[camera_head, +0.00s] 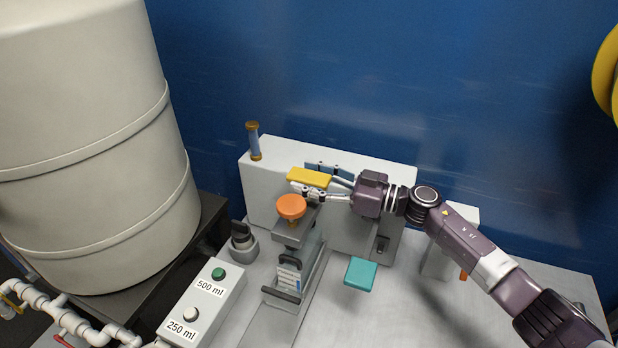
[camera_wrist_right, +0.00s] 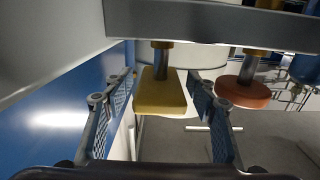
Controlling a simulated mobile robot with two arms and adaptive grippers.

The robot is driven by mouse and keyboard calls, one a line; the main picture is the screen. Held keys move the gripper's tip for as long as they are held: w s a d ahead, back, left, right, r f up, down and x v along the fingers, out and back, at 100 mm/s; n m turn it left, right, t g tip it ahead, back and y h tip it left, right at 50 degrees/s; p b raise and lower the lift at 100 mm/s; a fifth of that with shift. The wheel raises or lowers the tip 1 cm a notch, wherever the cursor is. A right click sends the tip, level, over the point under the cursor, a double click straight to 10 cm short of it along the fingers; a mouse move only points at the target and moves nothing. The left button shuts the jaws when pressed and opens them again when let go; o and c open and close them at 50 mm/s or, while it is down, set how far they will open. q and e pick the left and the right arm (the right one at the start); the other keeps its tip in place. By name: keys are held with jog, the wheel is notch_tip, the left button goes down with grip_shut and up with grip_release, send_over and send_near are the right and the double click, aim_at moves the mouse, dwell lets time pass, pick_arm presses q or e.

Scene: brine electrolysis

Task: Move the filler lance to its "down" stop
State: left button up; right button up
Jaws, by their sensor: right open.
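A yellow block-shaped handle (camera_head: 309,177) stands high at the front of the white machine housing, level with my right gripper (camera_head: 304,180). The right gripper comes in from the right with its fingers open, one on each side of the yellow handle. In the right wrist view the yellow handle (camera_wrist_right: 160,94) is between the two spread fingers, with visible gaps on both sides, on a short metal stem. An orange round knob (camera_head: 291,206) sits just in front and lower; it also shows in the wrist view (camera_wrist_right: 243,93). No label shows which part is the filler lance. The left gripper is out of view.
A teal pad (camera_head: 360,273) is at the front right. A button box (camera_head: 204,299) marked 500 ml and 250 ml and a dark rotary switch (camera_head: 243,241) are left. A large pale barrel (camera_head: 95,150) fills the left side. A blue wall (camera_head: 400,80) stands behind.

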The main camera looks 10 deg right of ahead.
jog(key=v, duration=1.2)
